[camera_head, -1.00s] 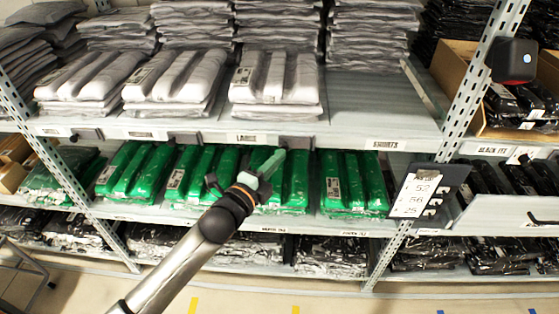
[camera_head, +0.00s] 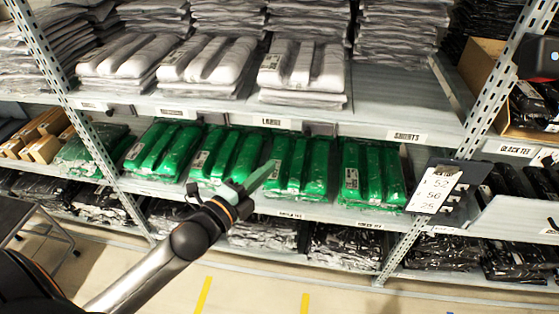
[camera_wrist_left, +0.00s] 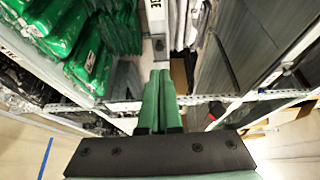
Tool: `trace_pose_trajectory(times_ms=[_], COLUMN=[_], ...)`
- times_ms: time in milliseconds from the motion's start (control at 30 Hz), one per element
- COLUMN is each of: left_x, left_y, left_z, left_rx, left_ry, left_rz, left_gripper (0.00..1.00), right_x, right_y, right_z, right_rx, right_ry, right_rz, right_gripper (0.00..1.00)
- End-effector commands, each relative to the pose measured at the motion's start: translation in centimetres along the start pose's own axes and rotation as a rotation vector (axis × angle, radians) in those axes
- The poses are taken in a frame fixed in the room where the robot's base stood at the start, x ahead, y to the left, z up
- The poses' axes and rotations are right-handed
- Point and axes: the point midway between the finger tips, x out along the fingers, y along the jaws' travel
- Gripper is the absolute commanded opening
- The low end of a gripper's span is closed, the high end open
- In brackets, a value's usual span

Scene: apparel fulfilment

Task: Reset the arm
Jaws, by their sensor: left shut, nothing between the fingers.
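My left arm comes in from the lower left in the head view. Its left gripper (camera_head: 256,182) is shut and empty, its green fingers pointing up and right in front of the middle shelf. In the left wrist view the two green fingers (camera_wrist_left: 158,95) lie together with nothing between them. Behind the gripper, green bagged garments (camera_head: 300,166) lie in several stacks on the middle shelf. I cannot tell from the head view how far the fingertips are from them. My right gripper is not in view.
Grey bagged garments (camera_head: 300,66) are stacked on the upper shelf, with a bare stretch (camera_head: 395,100) to their right. A sign with numbers (camera_head: 436,188) hangs on a perforated upright at the right. Black bags fill the lower shelf. The floor (camera_head: 255,290) in front is open.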

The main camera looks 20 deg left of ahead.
Motion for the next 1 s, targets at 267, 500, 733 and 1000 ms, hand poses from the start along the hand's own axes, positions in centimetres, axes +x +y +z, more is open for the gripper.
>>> trace_pose_trajectory(times_ms=[267, 500, 733, 1000], left_x=[-0.6, -5.6, -13.3, -16.0], left_y=[0.8, 11.6, 20.5, 22.8], left_z=[0.0, -2.7, -8.0, -10.1], left_rx=[-0.050, -0.708, -1.338, -1.527], left_ry=[-0.007, -0.165, -0.444, -0.557], left_rz=[0.023, 0.308, 0.537, 0.591], left_gripper=[0.00, 0.00, 0.00, 0.00], right_x=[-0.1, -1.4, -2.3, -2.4], right_y=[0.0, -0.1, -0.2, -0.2], right_z=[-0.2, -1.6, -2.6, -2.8], right_rx=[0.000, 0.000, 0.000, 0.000], right_ry=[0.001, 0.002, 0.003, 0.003], right_rz=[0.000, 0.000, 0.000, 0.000], right_gripper=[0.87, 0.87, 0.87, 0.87])
